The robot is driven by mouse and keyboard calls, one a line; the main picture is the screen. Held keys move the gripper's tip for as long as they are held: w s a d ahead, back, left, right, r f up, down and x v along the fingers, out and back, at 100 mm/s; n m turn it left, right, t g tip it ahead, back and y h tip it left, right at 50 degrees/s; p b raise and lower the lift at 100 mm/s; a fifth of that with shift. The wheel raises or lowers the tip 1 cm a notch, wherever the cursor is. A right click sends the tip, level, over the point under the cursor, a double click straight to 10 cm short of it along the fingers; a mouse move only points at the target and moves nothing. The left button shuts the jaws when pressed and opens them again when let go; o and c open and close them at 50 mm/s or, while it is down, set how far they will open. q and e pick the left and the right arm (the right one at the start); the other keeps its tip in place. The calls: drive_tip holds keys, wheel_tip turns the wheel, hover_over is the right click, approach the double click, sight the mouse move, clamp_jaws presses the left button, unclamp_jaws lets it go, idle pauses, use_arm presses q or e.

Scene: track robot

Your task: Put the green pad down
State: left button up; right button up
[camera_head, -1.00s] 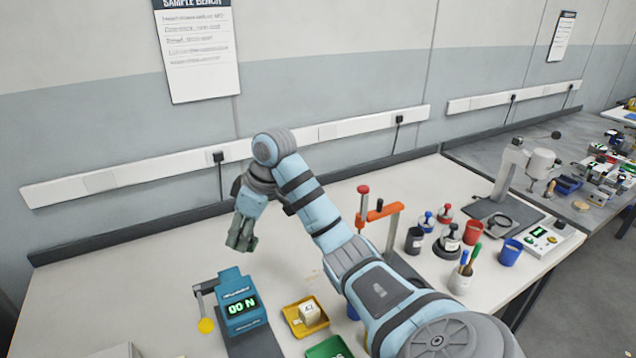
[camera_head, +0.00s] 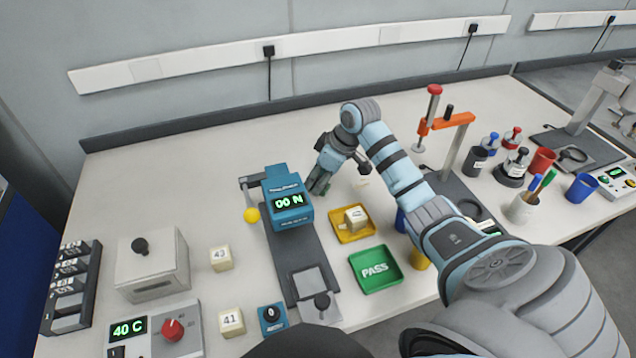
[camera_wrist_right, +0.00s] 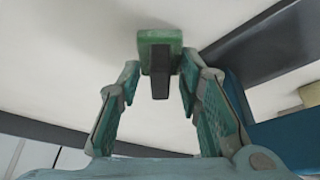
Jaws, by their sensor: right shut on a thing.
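My right gripper (camera_head: 320,182) hangs fingers-down over the back part of the bench, just right of the blue tester with the "00 N" display (camera_head: 288,203). In the right wrist view its fingers (camera_wrist_right: 160,82) are shut on the green pad (camera_wrist_right: 160,40), a small green block with a dark grey stem between the fingertips. Pale bench surface shows behind the pad; I cannot tell whether the pad touches it. In the head view the pad can hardly be told from the greenish fingers. My left gripper is not in view.
A yellow tray (camera_head: 341,236) holding a pale cube and a green PASS tray (camera_head: 362,285) lie in front of the gripper. A red-and-orange press (camera_head: 452,122) stands to the right.

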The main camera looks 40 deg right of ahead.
drive_tip(key=shift+a+f, duration=0.1)
drive_tip(key=shift+f, duration=0.75)
drive_tip(key=o, duration=1.2)
drive_tip(key=shift+o, duration=0.2)
drive_tip(key=shift+r, duration=0.1)
drive_tip(key=p+v, duration=0.2)
drive_tip(key=v, duration=1)
